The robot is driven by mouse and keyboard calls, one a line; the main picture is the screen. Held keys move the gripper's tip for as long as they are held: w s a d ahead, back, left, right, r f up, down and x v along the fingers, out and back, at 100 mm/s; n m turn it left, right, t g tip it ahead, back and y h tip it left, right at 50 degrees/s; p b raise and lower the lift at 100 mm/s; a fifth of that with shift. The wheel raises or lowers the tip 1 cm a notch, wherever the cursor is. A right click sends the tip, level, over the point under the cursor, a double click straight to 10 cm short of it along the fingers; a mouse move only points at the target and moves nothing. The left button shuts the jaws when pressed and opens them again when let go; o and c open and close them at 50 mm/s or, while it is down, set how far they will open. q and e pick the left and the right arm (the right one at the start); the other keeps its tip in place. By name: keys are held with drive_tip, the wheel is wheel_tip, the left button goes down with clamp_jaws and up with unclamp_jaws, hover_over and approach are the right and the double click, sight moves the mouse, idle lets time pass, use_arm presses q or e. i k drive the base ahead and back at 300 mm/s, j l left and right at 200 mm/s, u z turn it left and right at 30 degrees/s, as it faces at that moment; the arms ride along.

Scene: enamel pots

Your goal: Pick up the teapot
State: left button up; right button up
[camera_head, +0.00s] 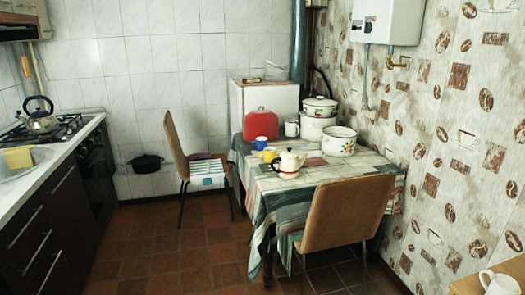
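A cream teapot (288,161) with a red and yellow band near its base stands upright on the cloth-covered table (330,178) across the room. It is near the table's left-front part, with nothing touching it that I can make out. A dark metal kettle (40,121) sits on the stove at the left. Neither of my grippers is in view.
Near the teapot are a yellow cup (269,154), blue mug (261,143), red object (261,124) and enamel pots (339,141). Chairs (346,212) stand at the table's front and left (180,147). The tiled floor (170,255) is open between counter and table.

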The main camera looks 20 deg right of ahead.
sight(288, 168)
drive_tip(key=i+l, duration=0.2)
drive_tip(key=i, duration=0.4)
drive_tip(key=i+l, duration=0.15)
drive_tip(key=i, duration=0.4)
drive_tip(key=i+l, duration=0.2)
drive_tip(key=i, duration=0.4)
drive_tip(key=l+z, duration=0.05)
